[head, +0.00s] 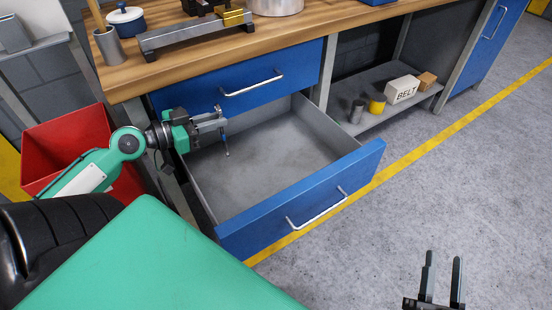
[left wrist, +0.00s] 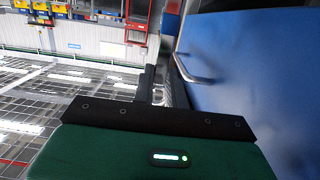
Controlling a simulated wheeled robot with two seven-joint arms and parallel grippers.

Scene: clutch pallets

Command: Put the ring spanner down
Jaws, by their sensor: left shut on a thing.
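The ring spanner (head: 225,143) hangs roughly upright from my left gripper (head: 220,120), its lower end pointing down over the open drawer. My left gripper is shut on it near its upper part. The open drawer (head: 365,160) has a blue front and a grey inside that looks empty. I cannot tell whether the spanner touches the drawer floor. In the left wrist view a shiny piece (left wrist: 158,94), probably the spanner, shows partly behind the dark finger. My right gripper (head: 443,257) is open and empty above the floor at the lower right.
A closed blue drawer (head: 255,80) sits above the open one, under the wooden workbench top (head: 180,75). A red bin (head: 65,145) stands left of the drawer. A lower shelf (head: 365,118) holds a box marked BELT (head: 402,90) and small parts. The floor at right is clear.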

